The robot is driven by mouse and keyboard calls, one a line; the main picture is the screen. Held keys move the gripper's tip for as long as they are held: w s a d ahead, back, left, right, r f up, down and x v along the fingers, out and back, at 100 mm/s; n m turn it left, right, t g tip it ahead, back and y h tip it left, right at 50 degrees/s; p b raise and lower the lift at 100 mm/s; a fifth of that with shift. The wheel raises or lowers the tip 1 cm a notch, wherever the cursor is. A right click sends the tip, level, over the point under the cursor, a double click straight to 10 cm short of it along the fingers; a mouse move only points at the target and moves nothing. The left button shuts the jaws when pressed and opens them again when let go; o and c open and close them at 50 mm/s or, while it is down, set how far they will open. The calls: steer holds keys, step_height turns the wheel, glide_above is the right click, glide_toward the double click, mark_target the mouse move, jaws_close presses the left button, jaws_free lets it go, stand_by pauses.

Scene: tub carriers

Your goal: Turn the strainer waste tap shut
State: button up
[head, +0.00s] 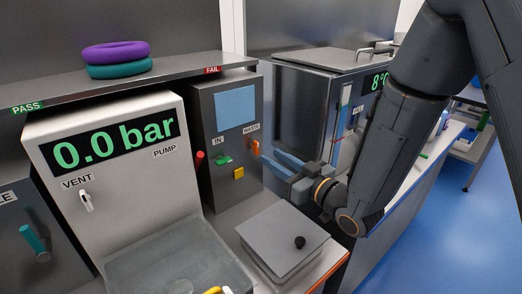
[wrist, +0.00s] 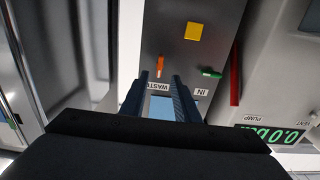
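The strainer unit is a dark grey box (head: 228,110) with a pale blue window in the head view. Its waste tap (head: 256,147) is a small orange handle below the WASTE label, and it stands roughly upright. In the wrist view, which is turned over, the orange tap (wrist: 159,64) points along the picture's height. My gripper (head: 269,154) has two blue fingers held apart and pointing at the tap from the right. In the wrist view my gripper (wrist: 160,76) is open, with the tap between or just beyond the fingertips. I cannot tell whether they touch it.
A green handle (head: 223,160) by the IN label lies sideways, with a yellow square (head: 239,172) below. A grey lidded box (head: 281,239) sits below my gripper. A cabinet (head: 308,98) stands behind it.

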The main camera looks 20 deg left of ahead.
mark_target(258, 148)
steer(key=p+x, duration=0.1)
steer(key=x, duration=0.5)
steer(key=shift+w+a+p, duration=0.2)
steer(key=shift+a+p, duration=0.15)
steer(key=shift+c, duration=0.4)
jaws_close()
